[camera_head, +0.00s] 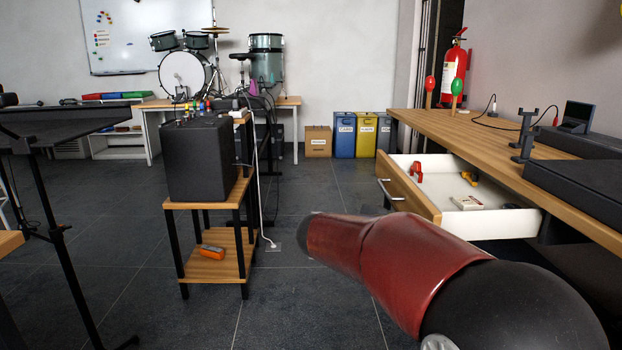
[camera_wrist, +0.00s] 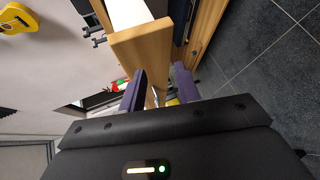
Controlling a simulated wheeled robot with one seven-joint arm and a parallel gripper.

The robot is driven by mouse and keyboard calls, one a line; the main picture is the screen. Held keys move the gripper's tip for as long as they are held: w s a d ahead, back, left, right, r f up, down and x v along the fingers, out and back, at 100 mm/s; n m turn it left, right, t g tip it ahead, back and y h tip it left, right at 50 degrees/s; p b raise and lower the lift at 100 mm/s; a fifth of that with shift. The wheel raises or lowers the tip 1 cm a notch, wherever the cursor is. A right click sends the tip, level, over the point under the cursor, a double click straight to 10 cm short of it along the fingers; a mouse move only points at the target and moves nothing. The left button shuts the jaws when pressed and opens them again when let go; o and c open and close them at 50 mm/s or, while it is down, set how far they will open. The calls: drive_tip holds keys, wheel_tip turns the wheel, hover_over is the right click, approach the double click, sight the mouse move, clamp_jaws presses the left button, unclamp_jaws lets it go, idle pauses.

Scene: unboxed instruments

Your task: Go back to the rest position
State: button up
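My gripper (camera_wrist: 159,70) shows in the wrist view, with its two purple fingers apart and no object visibly held between them. The wooden front of a drawer (camera_wrist: 142,46) lies just beyond the fingertips; I cannot tell whether they touch it. In the head view my red and black arm reaches in from the lower right, and the gripper itself is not visible there. The open drawer (camera_head: 409,187) stands behind my arm, below the long wooden table (camera_head: 480,135).
The drawer holds a red item (camera_head: 416,172), a yellow item (camera_head: 470,178) and a small white box (camera_head: 467,202). A black speaker (camera_head: 198,160) sits on a wooden stand (camera_head: 208,250) at left, with an orange device (camera_head: 211,252) below.

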drive_tip(key=s+d+m+g+y+p, duration=0.2)
drive_tip(key=s+y, duration=0.1)
drive_tip(key=s, duration=0.6)
drive_tip(key=s+d+m+g+y+p, duration=0.2)
drive_tip(key=s+y, duration=0.1)
drive_tip(key=s, duration=0.6)
drive_tip(key=s+a+m+y+p, duration=0.1)
drive_tip(key=s+a+y, duration=0.2)
drive_tip(key=s, duration=0.3)
drive_tip(key=s+a+f+m+t+y+p, duration=0.1)
drive_tip(key=s+a+m+y+p, duration=0.1)
drive_tip(key=s, duration=0.4)
drive_tip(key=shift+a+t+y, duration=0.3)
drive_tip(key=shift+a+y, duration=0.2)
drive_tip(key=shift+a, duration=0.05)
